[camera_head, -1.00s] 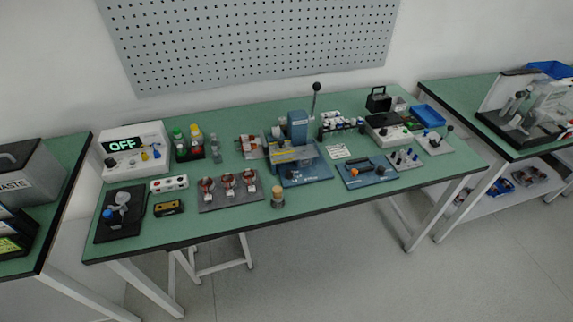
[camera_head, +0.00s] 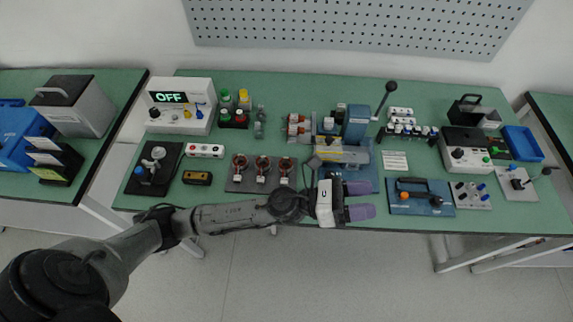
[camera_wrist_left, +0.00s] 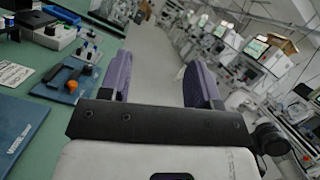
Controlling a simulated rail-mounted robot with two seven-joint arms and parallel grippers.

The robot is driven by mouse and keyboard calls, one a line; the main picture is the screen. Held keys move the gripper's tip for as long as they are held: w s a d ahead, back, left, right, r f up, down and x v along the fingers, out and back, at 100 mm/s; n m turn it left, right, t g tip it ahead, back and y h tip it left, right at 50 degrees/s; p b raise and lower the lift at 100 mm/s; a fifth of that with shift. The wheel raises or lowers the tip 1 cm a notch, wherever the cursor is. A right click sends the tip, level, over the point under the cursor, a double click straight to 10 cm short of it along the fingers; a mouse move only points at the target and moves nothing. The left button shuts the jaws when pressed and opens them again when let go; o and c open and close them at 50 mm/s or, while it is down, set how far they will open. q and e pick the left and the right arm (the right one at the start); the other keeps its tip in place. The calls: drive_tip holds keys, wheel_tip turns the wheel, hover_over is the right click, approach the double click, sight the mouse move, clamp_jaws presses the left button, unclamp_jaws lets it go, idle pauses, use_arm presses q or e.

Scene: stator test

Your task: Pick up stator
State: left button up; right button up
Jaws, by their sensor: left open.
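Several copper-wound stators stand in a row on a dark grey tray. In the head view these include a left stator (camera_head: 240,162), a middle stator (camera_head: 263,164) and a right stator (camera_head: 286,166). The tray (camera_head: 236,186) lies near the table's front edge. My left gripper (camera_head: 366,200) has purple fingers and is open and empty. It is over the table's front edge, right of the tray, pointing right. In the left wrist view its two fingers (camera_wrist_left: 160,80) are apart with nothing between them. My right gripper does not show.
A blue press (camera_head: 354,124) with a long lever stands behind my left gripper. A blue panel (camera_head: 420,208) lies to its right. Left of the tray are a white socket strip (camera_head: 204,151) and a black stand (camera_head: 141,181). A box reading OFF (camera_head: 180,120) stands behind them.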

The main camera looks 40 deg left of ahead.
use_arm(q)
drive_tip(key=d+m+g+h, duration=0.1)
drive_tip(key=d+m+g, duration=0.1)
drive_tip(key=m+g, duration=0.5)
drive_tip(key=m+g+y+p, duration=0.2)
drive_tip(key=m+g+y, duration=0.4)
drive_tip(key=m+y, duration=1.3)
hover_over(285, 164)
drive_tip(key=d, duration=0.1)
drive_tip(key=shift+m+h, duration=0.5)
drive_tip(key=shift+h, duration=0.2)
drive_tip(key=f, duration=0.9)
drive_tip(key=s+f, duration=0.1)
drive_tip(key=f, duration=0.4)
drive_tip(key=shift+f, duration=0.7)
wheel_tip(285, 164, down, 5)
drive_tip(key=shift+s+d, duration=0.1)
drive_tip(key=shift+s, duration=0.05)
drive_tip(key=shift+c, duration=0.7)
drive_tip(key=c, duration=0.5)
